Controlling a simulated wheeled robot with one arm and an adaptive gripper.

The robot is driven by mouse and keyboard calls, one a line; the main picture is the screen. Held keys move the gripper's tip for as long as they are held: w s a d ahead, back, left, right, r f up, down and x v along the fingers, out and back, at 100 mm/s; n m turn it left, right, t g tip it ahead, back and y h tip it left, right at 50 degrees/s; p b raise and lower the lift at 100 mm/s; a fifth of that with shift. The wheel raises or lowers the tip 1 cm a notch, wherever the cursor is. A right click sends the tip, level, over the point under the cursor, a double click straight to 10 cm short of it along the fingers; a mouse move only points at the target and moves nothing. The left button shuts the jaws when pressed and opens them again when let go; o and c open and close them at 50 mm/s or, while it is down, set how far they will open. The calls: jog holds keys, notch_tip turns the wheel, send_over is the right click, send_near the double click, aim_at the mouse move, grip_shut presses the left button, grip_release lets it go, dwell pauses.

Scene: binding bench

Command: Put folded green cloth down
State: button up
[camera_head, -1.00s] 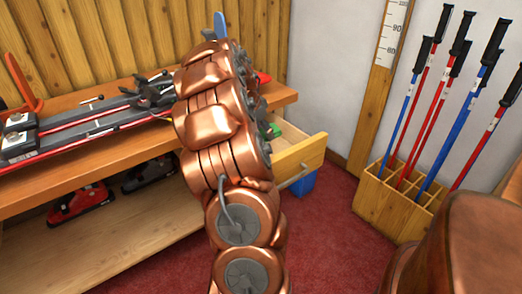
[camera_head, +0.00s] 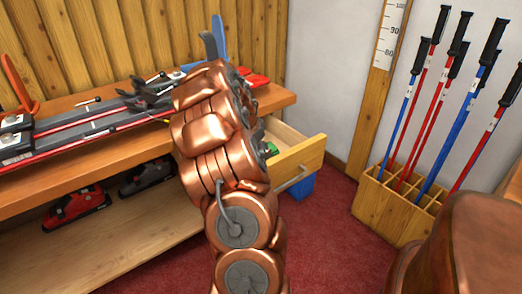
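A small green patch (camera_head: 271,149), which may be the folded green cloth, shows at the open drawer (camera_head: 297,160), just right of my copper arm. Most of it is hidden, and I cannot tell whether it lies in the drawer or touches my arm. My gripper is largely hidden behind my arm over the bench. Dark grey finger-like parts show left of the arm and above it, but I cannot tell whether the gripper is open or shut or holds anything.
Skis with bindings (camera_head: 18,140) lie along the wooden bench (camera_head: 60,178). Red and black boots or bindings (camera_head: 76,207) stand on the lower shelf. A blue bin (camera_head: 301,184) is under the drawer. Ski poles stand in a wooden rack (camera_head: 392,213) at right. Red carpet is open between.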

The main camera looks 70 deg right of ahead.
jog(key=shift+f, duration=0.15)
jog(key=o, duration=1.1)
jog(key=shift+w+a+r, duration=0.1)
jog(key=shift+a+r, duration=0.05)
jog(key=shift+r, duration=0.45)
jog(key=p+v, duration=0.1)
jog(key=v, duration=0.1)
jog(key=shift+r, duration=0.3)
jog(key=w+a, duration=0.2)
jog(key=a, duration=0.1)
jog(key=w+a+p, duration=0.1)
jog(key=w+a, duration=0.1)
jog(key=a, duration=0.2)
jog(key=w+a+p, duration=0.1)
jog(key=w+a, duration=0.1)
jog(key=a, duration=0.1)
jog(key=shift+a+f, duration=0.2)
jog(key=shift+f, duration=0.05)
jog(key=shift+r, duration=0.1)
